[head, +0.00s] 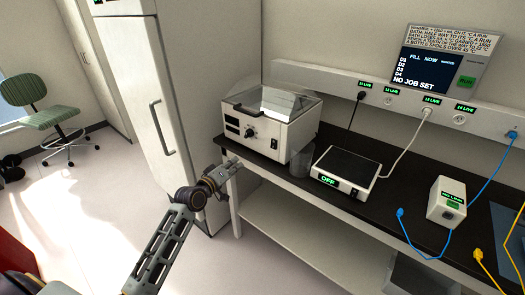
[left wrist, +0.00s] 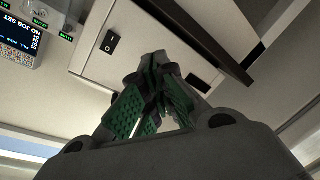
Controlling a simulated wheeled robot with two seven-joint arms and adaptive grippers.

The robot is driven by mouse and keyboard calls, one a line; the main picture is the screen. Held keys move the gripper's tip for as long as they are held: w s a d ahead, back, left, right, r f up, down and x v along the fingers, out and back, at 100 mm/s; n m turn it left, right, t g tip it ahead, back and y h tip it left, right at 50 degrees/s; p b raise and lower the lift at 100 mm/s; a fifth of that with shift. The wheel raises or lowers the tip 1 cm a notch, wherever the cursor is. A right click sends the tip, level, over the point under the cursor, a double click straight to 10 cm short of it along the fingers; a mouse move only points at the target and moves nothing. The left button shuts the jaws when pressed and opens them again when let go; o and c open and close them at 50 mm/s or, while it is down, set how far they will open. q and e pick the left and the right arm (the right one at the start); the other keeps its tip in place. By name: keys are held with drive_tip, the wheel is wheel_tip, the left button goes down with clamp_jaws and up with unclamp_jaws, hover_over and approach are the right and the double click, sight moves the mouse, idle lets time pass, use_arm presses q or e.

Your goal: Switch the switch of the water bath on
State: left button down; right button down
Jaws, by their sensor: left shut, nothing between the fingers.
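The water bath (head: 290,125) is a white box with a clear lid at the left end of the black bench. Its front panel carries a dark display, a round black knob (head: 250,132) and, at the right, a small black switch (head: 274,143). The left wrist view shows the black rocker switch (left wrist: 110,42) on the white panel, with a small mark on it. My left gripper (head: 232,163) is shut and empty, in front of and below the bath's panel. In the left wrist view its green-padded fingers (left wrist: 155,85) meet beside the switch, apart from it in the picture. My right gripper is out of view.
A clear beaker (head: 300,162) stands close to the bath's right. A flat device reading OFF (head: 345,170) and a white box (head: 446,203) with a green label stand further right. A tall white cabinet (head: 150,90) is at the left. Cables cross the bench at right.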

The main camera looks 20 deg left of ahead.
use_arm(q)
drive_tip(key=d+r+n, duration=0.1)
drive_tip(key=n, duration=0.1)
drive_tip(key=s+d+r+n+h, duration=0.1)
drive_tip(key=n, duration=0.1)
drive_tip(key=s+d+r+n+h, duration=0.1)
drive_tip(key=shift+s+d+r+n+g, duration=0.25)
drive_tip(key=shift+d+r+n+g, duration=0.05)
drive_tip(key=shift+d+r+n, duration=0.1)
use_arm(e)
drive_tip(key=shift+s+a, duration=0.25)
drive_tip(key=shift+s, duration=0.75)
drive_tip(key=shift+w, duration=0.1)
use_arm(q)
drive_tip(key=shift+w, duration=0.1)
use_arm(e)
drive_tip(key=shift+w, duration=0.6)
use_arm(q)
drive_tip(key=shift+w, duration=0.1)
